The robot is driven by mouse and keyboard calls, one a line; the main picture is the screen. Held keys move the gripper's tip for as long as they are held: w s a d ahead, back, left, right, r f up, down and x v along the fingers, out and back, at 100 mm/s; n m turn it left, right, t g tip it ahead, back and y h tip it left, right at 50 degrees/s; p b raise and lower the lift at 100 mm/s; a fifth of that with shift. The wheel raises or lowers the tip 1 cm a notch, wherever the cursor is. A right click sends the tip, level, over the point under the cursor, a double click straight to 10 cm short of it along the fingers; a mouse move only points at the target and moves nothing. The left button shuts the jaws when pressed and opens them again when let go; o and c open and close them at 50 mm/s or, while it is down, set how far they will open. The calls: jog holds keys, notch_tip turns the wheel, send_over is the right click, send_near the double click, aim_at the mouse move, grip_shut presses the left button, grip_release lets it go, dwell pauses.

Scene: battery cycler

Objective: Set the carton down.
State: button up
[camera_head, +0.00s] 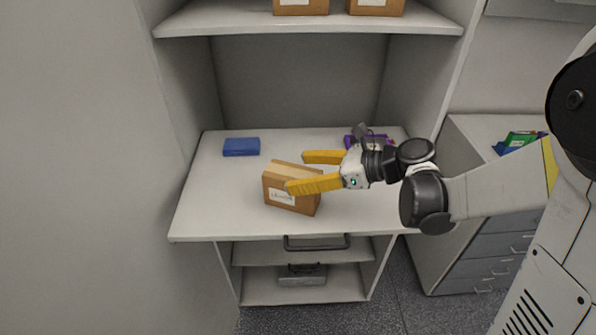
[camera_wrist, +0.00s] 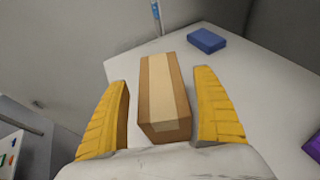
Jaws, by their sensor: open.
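A brown carton (camera_head: 291,189) with a tan tape strip and a white label stands on the white shelf surface (camera_head: 230,217), near its front middle. My gripper (camera_head: 300,172) has two yellow fingers, spread open, reaching in from the right at the carton. Part of the carton's right side is hidden behind the near finger in the head view.
A blue box (camera_head: 241,147) lies at the back left of the surface. A purple item (camera_head: 352,141) sits at the back right, partly behind my gripper. An upper shelf (camera_head: 230,20) bears two cartons. Lower shelves hold a grey case (camera_head: 302,276). The front left of the surface is clear.

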jog(key=v, duration=1.1)
jog(key=s+d+f+n+h, duration=0.1)
jog(key=s+d+n+h, duration=0.1)
jog(key=s+n+h, duration=0.4)
jog(key=s+d+f+n+t+h, duration=0.1)
jog(key=s+n+h, duration=0.5)
jog(key=n, duration=1.1)
jog(key=shift+s+d+t+p, duration=0.35)
jog(key=shift+s+d, duration=0.25)
jog(key=shift+d, duration=0.25)
